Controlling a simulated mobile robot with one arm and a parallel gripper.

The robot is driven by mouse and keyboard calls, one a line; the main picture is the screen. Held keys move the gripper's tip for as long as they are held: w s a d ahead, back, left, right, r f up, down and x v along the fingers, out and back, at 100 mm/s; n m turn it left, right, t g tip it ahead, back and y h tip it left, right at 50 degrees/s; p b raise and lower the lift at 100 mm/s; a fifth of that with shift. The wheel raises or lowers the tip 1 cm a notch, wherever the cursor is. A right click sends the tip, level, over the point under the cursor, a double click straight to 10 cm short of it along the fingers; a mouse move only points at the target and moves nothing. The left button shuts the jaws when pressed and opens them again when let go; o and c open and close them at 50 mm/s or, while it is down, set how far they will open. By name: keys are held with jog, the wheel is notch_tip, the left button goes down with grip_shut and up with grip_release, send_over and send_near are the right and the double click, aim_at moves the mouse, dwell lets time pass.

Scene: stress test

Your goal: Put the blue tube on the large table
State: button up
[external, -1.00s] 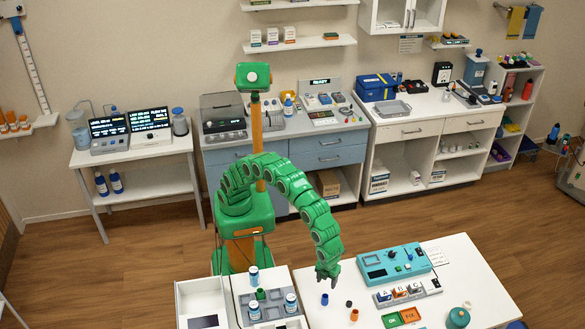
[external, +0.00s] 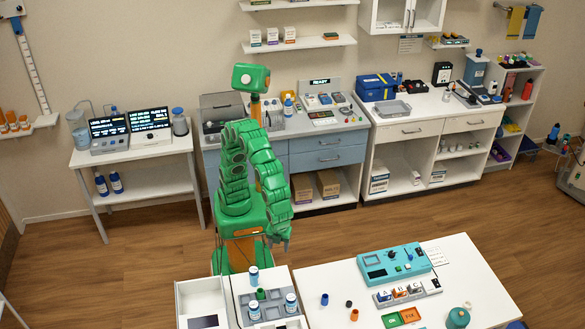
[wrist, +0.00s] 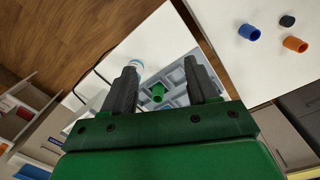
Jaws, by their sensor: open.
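The blue tube (external: 324,299) stands on the large white table (external: 340,278), near its left edge. It also shows in the wrist view (wrist: 249,33) at the upper right, beside a dark cap and an orange tube. My gripper (external: 278,243) is open and empty, left of and above the blue tube and apart from it. In the wrist view my gripper's fingers (wrist: 162,88) are spread over the grey tray on the small table, with a green tube (wrist: 158,92) visible between them.
The small table left of the large one holds the grey tray (external: 270,311) with white bottles. An orange tube (external: 354,314) and a dark cap (external: 348,303) are near the blue tube. A teal device (external: 395,264) and labelled blocks (external: 400,292) stand farther right.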

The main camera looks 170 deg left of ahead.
jog(key=s+d+n, duration=0.2)
jog(key=s+d, duration=0.4)
jog(key=s, duration=1)
jog(key=s+d+r+n+g, duration=0.1)
jog(key=s+d+n, duration=0.2)
jog(key=s, duration=1.3)
jog(key=d, duration=0.3)
jog(key=shift+s+d+r+n, duration=0.2)
jog(key=shift+s+d+n, duration=0.1)
jog(key=shift+d, duration=0.05)
